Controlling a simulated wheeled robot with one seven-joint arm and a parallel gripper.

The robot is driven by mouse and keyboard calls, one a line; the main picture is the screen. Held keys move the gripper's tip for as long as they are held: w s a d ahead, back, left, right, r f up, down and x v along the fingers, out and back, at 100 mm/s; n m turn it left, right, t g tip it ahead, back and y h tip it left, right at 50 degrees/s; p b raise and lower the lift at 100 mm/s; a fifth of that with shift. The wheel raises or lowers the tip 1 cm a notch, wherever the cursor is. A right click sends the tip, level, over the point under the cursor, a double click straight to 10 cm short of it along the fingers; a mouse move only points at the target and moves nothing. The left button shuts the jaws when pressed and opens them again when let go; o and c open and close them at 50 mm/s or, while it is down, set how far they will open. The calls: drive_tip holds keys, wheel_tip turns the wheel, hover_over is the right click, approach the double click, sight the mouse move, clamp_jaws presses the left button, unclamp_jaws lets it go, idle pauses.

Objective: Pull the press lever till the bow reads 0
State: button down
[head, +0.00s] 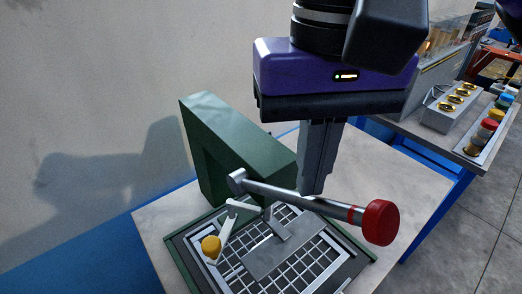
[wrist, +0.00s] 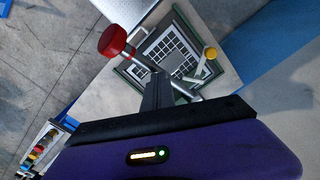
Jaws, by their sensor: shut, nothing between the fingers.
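The green press (head: 235,150) stands on a pale table. Its grey metal lever (head: 290,196) runs from a pivot on the press to a red knob (head: 380,222) at the right. The red knob also shows in the wrist view (wrist: 112,40). My gripper (head: 312,191) points down with its fingers shut and empty, tips close to the lever's middle; I cannot tell whether they touch it. In the wrist view the fingers (wrist: 157,76) hide part of the lever. A gridded sieve frame (head: 188,262) lies under the lever with a flat plate (head: 285,255) over it. No bow reading is legible.
A yellow knob (head: 211,246) on a pale arm stands at the frame's left. A wall is behind the press. At the right, a bench holds a block with gold pieces (head: 452,103) and a row of coloured jars (head: 490,128). The table right of the frame is bare.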

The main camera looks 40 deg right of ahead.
sight(332, 202)
drive_tip(key=shift+s+f+b, duration=0.4)
drive_tip(key=shift+s+f, duration=0.45)
drive_tip(key=shift+f, duration=0.1)
drive_tip(key=shift+s+f+b, duration=0.5)
drive_tip(key=shift+s+f, duration=0.2)
drive_tip(key=shift+f, duration=0.3)
drive_tip(key=shift+s+f+b, duration=0.3)
drive_tip(key=shift+f, duration=0.25)
drive_tip(key=shift+s+f+b, duration=0.25)
drive_tip(key=shift+f+b, duration=0.05)
drive_tip(key=shift+f, duration=0.25)
